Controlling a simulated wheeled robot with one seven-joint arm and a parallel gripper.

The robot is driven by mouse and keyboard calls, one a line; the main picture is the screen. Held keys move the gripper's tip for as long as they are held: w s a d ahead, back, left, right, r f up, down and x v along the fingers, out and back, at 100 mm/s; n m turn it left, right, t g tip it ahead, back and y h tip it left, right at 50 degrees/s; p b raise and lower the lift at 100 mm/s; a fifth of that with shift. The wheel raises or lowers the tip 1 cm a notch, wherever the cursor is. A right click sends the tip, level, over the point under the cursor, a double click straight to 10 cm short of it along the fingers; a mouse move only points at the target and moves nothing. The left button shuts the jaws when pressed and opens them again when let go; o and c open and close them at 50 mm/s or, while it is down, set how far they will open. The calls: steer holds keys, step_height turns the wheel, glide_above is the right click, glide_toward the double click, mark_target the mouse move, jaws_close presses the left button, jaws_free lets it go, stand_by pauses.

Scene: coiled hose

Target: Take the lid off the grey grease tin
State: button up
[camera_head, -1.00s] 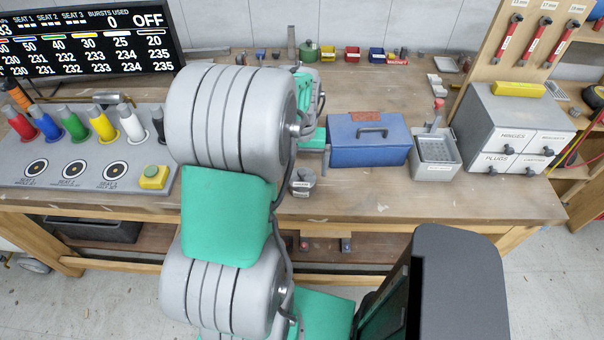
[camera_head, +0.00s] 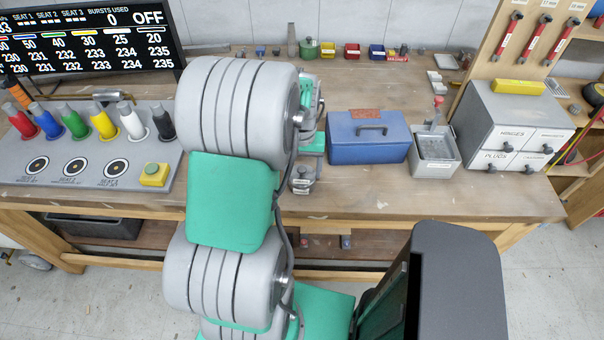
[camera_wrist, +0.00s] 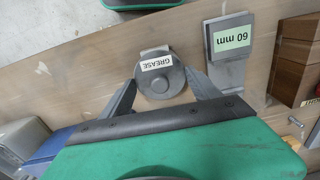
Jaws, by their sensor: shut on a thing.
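The grey grease tin (camera_head: 301,185) stands near the front edge of the bench, just right of my arm in the head view. In the wrist view its round grey lid (camera_wrist: 162,82) is seen from above, near a white GREASE label. My gripper (camera_wrist: 161,76) has one finger on each side of the round top, with the fingertips against its rim. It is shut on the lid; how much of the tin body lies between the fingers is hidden. I cannot see a gap between lid and tin.
A blue toolbox (camera_head: 366,150) and a grey bin (camera_head: 435,164) stand to the right, with grey drawers (camera_head: 510,125) beyond. In the wrist view a 60 mm block (camera_wrist: 230,48) and a brown box (camera_wrist: 296,55) lie close by. Bench in front of the toolbox is clear.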

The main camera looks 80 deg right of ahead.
steer(key=shift+c, duration=1.4)
